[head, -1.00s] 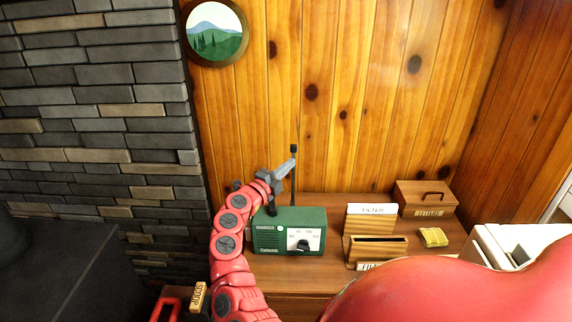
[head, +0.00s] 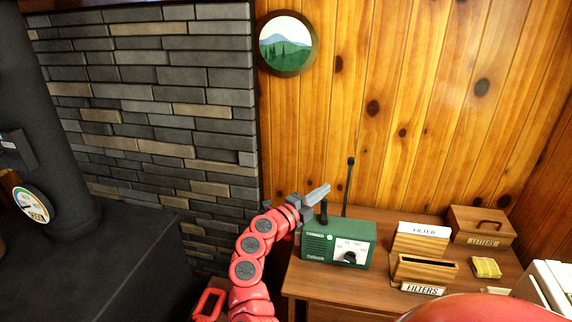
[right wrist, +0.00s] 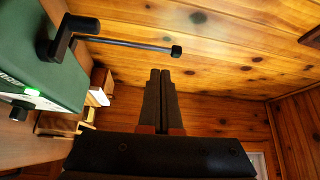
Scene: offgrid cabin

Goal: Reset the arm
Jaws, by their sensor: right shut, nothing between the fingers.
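My right gripper (head: 318,193) is at the end of a red segmented arm in the head view, above the left end of the green radio (head: 318,248). In the right wrist view its two dark fingers (right wrist: 160,88) are pressed together with nothing between them. The radio also shows in the right wrist view (right wrist: 40,75), at the left, with its black handle and antenna. I cannot tell from the head view whether the arm touches the radio. My left gripper is not in view.
The radio stands on a wooden desk (head: 300,278). A dark stove (head: 60,130) stands at the left. Wood panelling (head: 420,130) closes the back.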

